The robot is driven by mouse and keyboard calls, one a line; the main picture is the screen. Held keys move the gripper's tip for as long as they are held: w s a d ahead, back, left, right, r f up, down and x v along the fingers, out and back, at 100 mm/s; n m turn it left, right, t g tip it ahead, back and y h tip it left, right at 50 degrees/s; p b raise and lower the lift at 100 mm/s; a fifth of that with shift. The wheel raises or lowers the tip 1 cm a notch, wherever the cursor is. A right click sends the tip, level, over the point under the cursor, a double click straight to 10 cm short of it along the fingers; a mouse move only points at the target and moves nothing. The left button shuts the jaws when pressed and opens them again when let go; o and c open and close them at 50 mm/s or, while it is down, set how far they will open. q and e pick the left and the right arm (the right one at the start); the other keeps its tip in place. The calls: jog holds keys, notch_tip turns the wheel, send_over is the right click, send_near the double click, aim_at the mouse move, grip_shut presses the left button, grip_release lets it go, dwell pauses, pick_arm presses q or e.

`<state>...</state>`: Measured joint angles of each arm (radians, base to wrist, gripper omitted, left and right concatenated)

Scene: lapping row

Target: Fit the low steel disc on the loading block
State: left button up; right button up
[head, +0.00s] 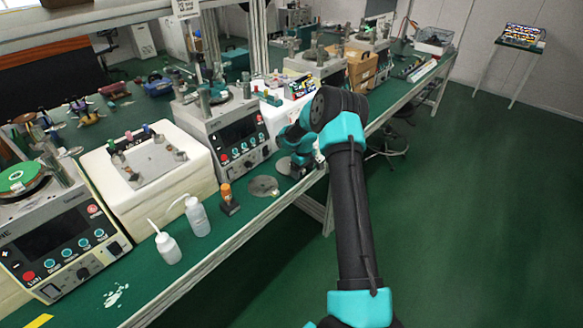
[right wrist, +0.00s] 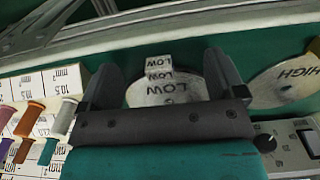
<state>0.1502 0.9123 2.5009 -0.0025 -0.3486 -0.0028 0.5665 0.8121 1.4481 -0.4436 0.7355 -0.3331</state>
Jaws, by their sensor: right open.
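A round steel disc marked LOW (right wrist: 178,92) lies on the green bench in the right wrist view. A small steel block marked LOW (right wrist: 158,66) stands on it, between my fingers. My right gripper (right wrist: 163,78) is open, one finger on each side of that block; I see no grip on it. In the head view my right gripper (head: 304,166) is low over the bench, and only an edge of the low disc (head: 283,164) shows beside it. I cannot tell for sure which thing is the loading block. My left gripper is not in view.
A disc marked HIGH (right wrist: 285,83) lies close by, also in the head view (head: 260,184). An orange-capped bottle (head: 228,200) and white squeeze bottles (head: 198,218) stand nearby. A white block with a metal plate (head: 112,190) and a lapping machine (head: 238,140) stand behind.

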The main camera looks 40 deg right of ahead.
jog(key=shift+c, duration=0.2)
jog(key=c, duration=1.1)
jog(key=shift+w+r, duration=0.1)
jog(key=shift+r, duration=0.05)
jog(key=shift+c, duration=1.3)
